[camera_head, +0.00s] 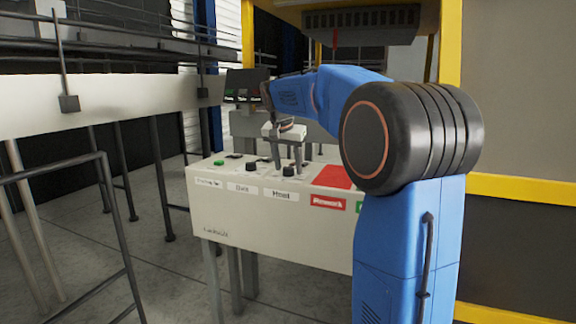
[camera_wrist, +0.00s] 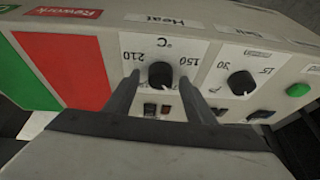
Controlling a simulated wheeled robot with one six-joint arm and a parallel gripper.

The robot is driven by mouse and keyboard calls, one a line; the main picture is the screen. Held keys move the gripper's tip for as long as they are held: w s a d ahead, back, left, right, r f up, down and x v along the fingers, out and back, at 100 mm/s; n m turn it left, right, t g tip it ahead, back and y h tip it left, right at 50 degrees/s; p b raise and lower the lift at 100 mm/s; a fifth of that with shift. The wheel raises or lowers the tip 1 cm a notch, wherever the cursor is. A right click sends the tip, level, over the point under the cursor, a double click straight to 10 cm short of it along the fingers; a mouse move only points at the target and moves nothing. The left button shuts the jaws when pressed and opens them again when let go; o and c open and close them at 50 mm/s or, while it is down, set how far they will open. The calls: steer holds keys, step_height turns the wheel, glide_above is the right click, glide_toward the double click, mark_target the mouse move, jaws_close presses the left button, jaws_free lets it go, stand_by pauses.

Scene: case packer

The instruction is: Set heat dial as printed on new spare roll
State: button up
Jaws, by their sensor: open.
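The heat dial (camera_wrist: 160,75) is a black knob on a white plate marked °C, with 210 and 150 printed beside it. The wrist view shows it upside down. A small pale mark shows at the knob's lower edge, but I cannot read its setting. My gripper (camera_wrist: 161,78) is open, with one finger on each side of the dial; I cannot tell if they touch it. In the head view my gripper (camera_head: 287,152) reaches down over the panel above the Heat label (camera_head: 282,196). No spare roll with readable print shows in either view.
A second black dial (camera_wrist: 241,82), marked 15 and 30, and a green button (camera_wrist: 298,90) sit beside the heat dial. Small switches (camera_wrist: 166,109) lie close to the fingers. A red Rework area (camera_head: 333,177) is on the other side. A conveyor (camera_head: 110,107) stands left.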

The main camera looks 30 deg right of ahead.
steer(key=c, duration=1)
steer(key=shift+c, duration=0.2)
steer(key=shift+n, duration=0.4)
steer(key=n+t+y, duration=0.1)
steer(key=n, duration=0.2)
steer(key=shift+s+d, duration=0.1)
steer(key=shift+d, duration=0.05)
steer(key=n+y, duration=0.1)
steer(key=n, duration=0.2)
steer(key=shift+d+n+y, duration=0.15)
steer(key=shift+n+y, duration=0.25)
steer(key=n+y, duration=0.1)
steer(key=n, duration=0.3)
steer(key=shift+d+y, duration=0.15)
steer(key=shift+y, duration=0.25)
steer(key=shift+n+y, duration=0.7)
steer(key=shift+n, duration=1.4)
